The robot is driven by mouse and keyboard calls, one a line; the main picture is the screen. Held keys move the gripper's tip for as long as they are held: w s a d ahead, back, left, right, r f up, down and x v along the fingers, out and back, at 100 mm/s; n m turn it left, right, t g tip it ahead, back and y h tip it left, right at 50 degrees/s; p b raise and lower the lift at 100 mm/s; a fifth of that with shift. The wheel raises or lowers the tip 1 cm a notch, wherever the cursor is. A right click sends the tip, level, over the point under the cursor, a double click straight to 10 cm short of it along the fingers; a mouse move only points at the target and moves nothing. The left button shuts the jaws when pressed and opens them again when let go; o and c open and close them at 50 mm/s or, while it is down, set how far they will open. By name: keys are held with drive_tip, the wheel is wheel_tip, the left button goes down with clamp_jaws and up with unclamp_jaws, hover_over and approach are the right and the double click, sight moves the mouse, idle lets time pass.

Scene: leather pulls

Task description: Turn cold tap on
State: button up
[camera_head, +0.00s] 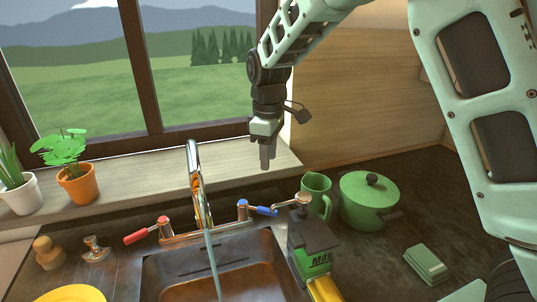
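The tap's curved chrome spout (195,170) rises behind the sink, and a pale stream of water (213,265) falls from it into the basin. The cold tap has a blue-tipped lever (262,210) that points right from its chrome post (242,208). The hot tap's red lever (135,236) points left and slightly down. My gripper (267,160) points downward above and a little right of the blue lever in the picture, apart from it. It appears empty. Its fingers are seen nearly edge-on, so their opening does not show.
Potted plants (77,184) line the windowsill at left.

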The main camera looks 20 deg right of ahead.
drive_tip(key=shift+r, duration=0.55)
drive_tip(key=shift+c, duration=0.3)
